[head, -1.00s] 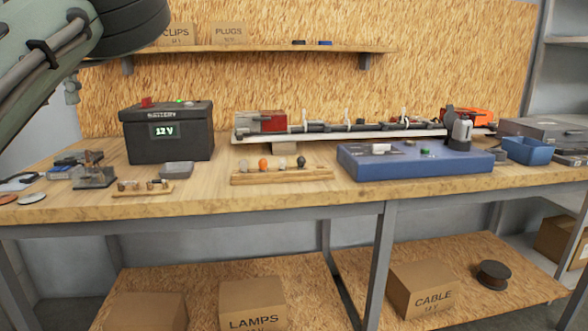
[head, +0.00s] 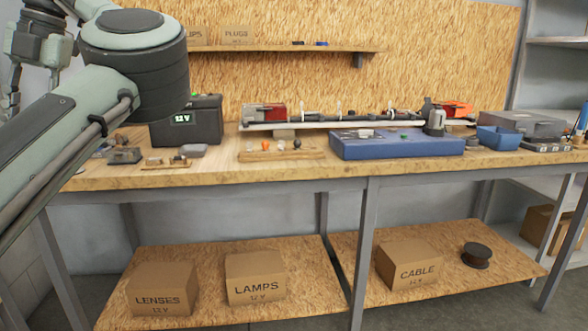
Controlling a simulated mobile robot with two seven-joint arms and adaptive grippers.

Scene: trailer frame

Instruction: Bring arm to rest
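My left arm comes in from the left and rises over the left end of the workbench (head: 210,178). Its elbow stands large at the upper left, in front of part of the black 12 V battery (head: 186,133). Behind the elbow, at the far upper left, the end of the arm with what looks like my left gripper (head: 36,80) shows small and partly cut off; its fingers are not clear enough to tell open from shut. I see nothing held there. My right arm and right gripper are not in view.
The bench carries a wooden lamp holder (head: 282,155), a blue test box (head: 398,147), a long light bar (head: 345,121) and a blue bin (head: 499,138). Boxes marked LENSES (head: 162,288), LAMPS (head: 256,277) and CABLE (head: 409,264) sit on the lower shelf beside a spool (head: 477,256).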

